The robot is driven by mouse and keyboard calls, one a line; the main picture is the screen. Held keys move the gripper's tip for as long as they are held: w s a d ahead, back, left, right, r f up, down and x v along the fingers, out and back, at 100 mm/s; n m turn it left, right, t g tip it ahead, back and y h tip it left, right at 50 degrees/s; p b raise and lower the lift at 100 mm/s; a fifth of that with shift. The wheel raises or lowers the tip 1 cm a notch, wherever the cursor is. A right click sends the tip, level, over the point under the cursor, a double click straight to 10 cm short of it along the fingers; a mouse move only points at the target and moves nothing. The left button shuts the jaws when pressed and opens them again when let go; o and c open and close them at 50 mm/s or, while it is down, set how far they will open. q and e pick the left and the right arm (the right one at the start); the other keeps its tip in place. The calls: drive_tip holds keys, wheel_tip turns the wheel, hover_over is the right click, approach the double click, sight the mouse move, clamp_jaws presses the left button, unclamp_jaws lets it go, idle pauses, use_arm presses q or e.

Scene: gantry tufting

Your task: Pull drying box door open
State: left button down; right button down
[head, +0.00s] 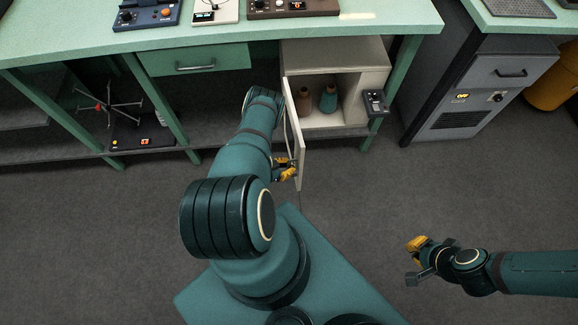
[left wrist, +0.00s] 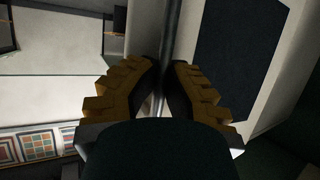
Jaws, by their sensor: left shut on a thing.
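The drying box (head: 343,58) is a cream cabinet under the green bench, with two bottles (head: 328,98) inside. Its door (head: 297,128) stands swung open toward me, hinged at the box's left side, and shows nearly edge-on. My left gripper (head: 287,170) has yellow fingers and is at the door's free end. In the left wrist view its fingers (left wrist: 163,82) are shut on a dark vertical bar, the door handle (left wrist: 171,30). My right gripper (head: 413,258) hangs over the open floor at the right, far from the door; its fingertips are too small to judge.
The green bench (head: 225,32) holds instruments at the back. A drawer (head: 195,65) is left of the box, and a small switch box (head: 375,101) sits on its right side. A grey cabinet (head: 470,85) stands at the right. The floor (head: 400,190) in front is clear.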

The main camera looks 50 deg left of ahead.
use_arm(q)
drive_tip(key=shift+w+a, duration=0.15)
drive_tip(key=shift+a, duration=0.05)
drive_tip(key=c, duration=1)
unclamp_jaws()
drive_tip(key=v, duration=1.2)
